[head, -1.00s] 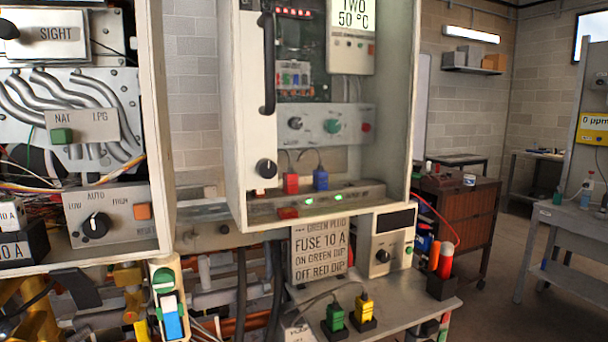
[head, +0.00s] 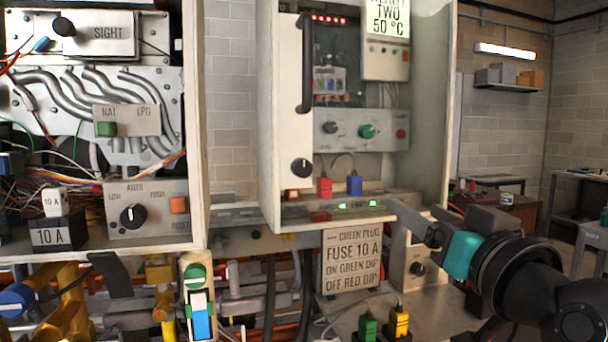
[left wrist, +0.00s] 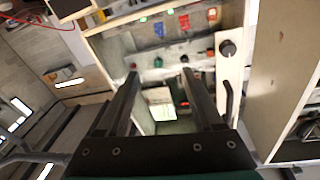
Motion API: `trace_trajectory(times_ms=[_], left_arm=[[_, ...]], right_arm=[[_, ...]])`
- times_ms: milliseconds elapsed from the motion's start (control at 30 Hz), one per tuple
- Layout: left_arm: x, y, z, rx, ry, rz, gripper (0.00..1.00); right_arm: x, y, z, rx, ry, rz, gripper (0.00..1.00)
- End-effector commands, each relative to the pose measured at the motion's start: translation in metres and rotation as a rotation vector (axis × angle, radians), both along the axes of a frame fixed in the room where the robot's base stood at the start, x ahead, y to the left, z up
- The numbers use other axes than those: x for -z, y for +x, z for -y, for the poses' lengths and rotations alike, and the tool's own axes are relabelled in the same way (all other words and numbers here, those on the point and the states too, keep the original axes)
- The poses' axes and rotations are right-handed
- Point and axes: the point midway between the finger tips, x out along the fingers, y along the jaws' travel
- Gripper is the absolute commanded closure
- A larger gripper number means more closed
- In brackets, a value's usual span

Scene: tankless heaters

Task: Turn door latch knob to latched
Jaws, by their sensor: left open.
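The door latch knob (head: 302,168) is a round black knob low on the white door panel (head: 288,110), below a long black handle (head: 306,65). The knob's exact pointer direction is too small to tell. My left gripper (head: 412,218) is at the cabinet's lower right corner in the head view, apart from the knob and well to its right. In the left wrist view the cabinet appears upside down; the knob (left wrist: 228,48) and handle (left wrist: 228,100) lie right of my open, empty fingers (left wrist: 158,78). My right gripper is not in view.
The heater cabinet (head: 450,100) has a raised side wall on the right. Inside are red and blue plugs and a grey control panel (head: 362,130). A second open cabinet (head: 192,120) stands at left. A fuse sign (head: 352,260) and green and yellow plugs sit below.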

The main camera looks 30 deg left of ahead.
Motion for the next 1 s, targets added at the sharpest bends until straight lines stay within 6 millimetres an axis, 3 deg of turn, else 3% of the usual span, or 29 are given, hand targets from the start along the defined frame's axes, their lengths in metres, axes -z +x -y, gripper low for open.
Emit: trace_trajectory(times_ms=[33, 100, 200, 300, 567, 1000], left_arm=[[-0.021, -0.028, -0.010, -0.043, -0.075, 0.076, 0.32], [-0.035, -0.058, -0.021, -0.093, -0.164, 0.146, 0.32], [-0.042, -0.085, -0.032, -0.134, -0.261, 0.207, 0.32], [-0.043, -0.097, -0.037, -0.153, -0.307, 0.234, 0.32], [-0.043, -0.083, -0.062, -0.161, -0.314, 0.238, 0.32], [-0.043, -0.027, -0.133, -0.161, -0.310, 0.233, 0.32]], right_arm=[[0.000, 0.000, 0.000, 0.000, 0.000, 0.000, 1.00], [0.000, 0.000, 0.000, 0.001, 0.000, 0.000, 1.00], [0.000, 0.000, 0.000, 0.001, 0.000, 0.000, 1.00], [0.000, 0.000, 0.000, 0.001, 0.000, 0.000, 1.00], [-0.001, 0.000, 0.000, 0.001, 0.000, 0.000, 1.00], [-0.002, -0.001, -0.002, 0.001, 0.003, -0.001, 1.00]])
